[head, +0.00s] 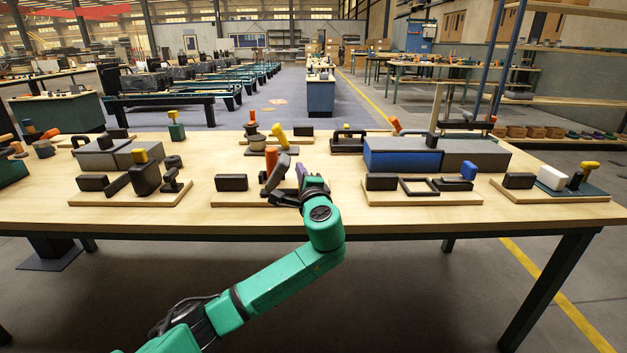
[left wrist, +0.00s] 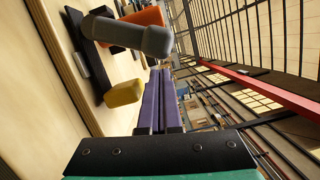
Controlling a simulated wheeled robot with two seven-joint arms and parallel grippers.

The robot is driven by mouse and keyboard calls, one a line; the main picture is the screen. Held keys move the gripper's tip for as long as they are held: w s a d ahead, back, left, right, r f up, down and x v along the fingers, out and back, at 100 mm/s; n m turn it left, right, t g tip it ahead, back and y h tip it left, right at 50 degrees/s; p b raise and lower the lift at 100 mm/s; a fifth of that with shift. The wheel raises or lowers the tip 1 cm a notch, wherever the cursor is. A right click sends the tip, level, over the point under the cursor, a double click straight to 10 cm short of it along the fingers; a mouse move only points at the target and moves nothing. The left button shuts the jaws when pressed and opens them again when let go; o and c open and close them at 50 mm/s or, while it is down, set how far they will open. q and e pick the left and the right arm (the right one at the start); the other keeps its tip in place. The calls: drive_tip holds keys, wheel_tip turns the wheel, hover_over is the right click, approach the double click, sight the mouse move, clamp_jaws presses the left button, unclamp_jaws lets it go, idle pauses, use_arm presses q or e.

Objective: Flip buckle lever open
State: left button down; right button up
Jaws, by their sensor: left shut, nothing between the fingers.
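What looks like the buckle lever is a grey, rounded lever (head: 277,173) standing tilted on a pale wooden board (head: 230,200) at the middle of the table's front edge. The board also bears a black block (head: 231,182), and an orange piece (head: 271,157) shows behind the lever. In the left wrist view the grey lever (left wrist: 135,36) is large at the upper left, with the orange piece (left wrist: 148,16) behind it. My left gripper (head: 300,172) is just right of the lever, its purple fingers (left wrist: 160,100) shut and empty. Any contact with the lever cannot be told. My right gripper is out of view.
Boards with blocks and levers stand left (head: 130,200) and right (head: 420,198) along the front edge. Behind are a yellow lever (head: 279,136), a blue and grey box (head: 402,155) and a grey box (head: 100,155). Bare tabletop shows between the boards.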

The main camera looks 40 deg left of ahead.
use_arm(q)
drive_tip(key=shift+s+a+r, duration=0.15)
drive_tip(key=shift+s+a, duration=0.3)
drive_tip(key=shift+a, duration=0.05)
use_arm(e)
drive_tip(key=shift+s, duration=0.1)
use_arm(q)
drive_tip(key=shift+r+n, duration=0.15)
drive_tip(key=shift+n, duration=0.15)
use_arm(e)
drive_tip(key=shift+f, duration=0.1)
use_arm(q)
drive_tip(key=shift+s+a, duration=0.1)
drive_tip(key=shift+a+r, duration=0.1)
drive_tip(key=shift+r, duration=0.05)
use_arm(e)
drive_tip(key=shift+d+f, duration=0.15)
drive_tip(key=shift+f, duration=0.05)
